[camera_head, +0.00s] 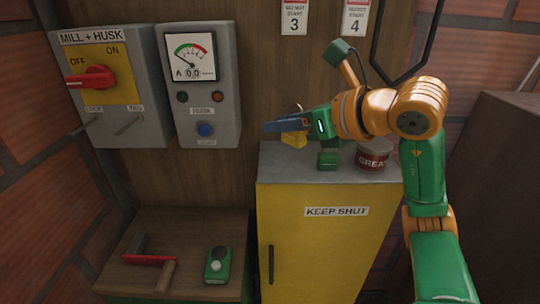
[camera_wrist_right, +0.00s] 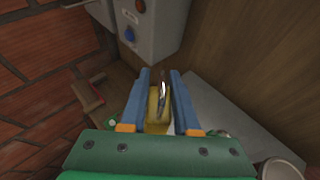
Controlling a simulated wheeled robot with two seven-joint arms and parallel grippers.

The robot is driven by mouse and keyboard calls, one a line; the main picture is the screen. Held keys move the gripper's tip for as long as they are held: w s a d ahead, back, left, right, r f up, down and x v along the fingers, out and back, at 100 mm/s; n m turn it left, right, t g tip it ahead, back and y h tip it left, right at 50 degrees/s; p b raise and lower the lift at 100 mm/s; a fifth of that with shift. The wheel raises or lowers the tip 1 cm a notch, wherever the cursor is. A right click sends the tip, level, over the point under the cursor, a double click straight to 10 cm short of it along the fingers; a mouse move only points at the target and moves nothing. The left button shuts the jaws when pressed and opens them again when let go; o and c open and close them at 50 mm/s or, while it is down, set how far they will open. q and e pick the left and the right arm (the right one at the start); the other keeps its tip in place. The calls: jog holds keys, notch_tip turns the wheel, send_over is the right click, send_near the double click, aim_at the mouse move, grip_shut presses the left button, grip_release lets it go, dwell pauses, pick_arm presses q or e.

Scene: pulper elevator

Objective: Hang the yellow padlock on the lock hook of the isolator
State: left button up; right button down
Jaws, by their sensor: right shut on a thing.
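The yellow padlock (camera_head: 293,139) is held in my right gripper (camera_head: 274,126), above the left part of the yellow cabinet's top. In the right wrist view the padlock's yellow body (camera_wrist_right: 153,104) sits between the two blue fingers, with its metal shackle pointing up and away. The isolator (camera_head: 110,84) is the grey box marked MILL + HUSK at the upper left, with a red handle (camera_head: 92,78) on a yellow plate. The lock hook (camera_head: 86,126) is the left of two thin pegs low on it, under a LOCK label. The padlock is well right of the hook. My left gripper is out of view.
A grey meter box (camera_head: 207,110) stands between the isolator and my gripper. The yellow cabinet (camera_head: 290,245) carries a red tin (camera_head: 373,158). A low wooden bench (camera_head: 140,232) holds a red-handled tool and a green device (camera_head: 217,265). A tag peg (camera_head: 128,126) is beside the hook.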

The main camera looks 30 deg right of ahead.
send_over(272, 162)
jog(key=f, duration=0.6)
jog(key=shift+s+f+p, duration=0.1)
jog(key=shift+s+p, duration=0.2)
jog(key=shift+p, duration=0.05)
jog(key=f, duration=0.3)
jog(key=shift+w+f, duration=0.1)
jog(key=shift+w, duration=0.1)
jog(key=shift+f, duration=0.25)
jog(key=shift+f+b, duration=0.2)
jog(key=shift+b, duration=0.1)
jog(key=c, duration=0.7)
grip_release()
jog(key=shift+r, duration=0.1)
jog(key=shift+o, duration=0.2)
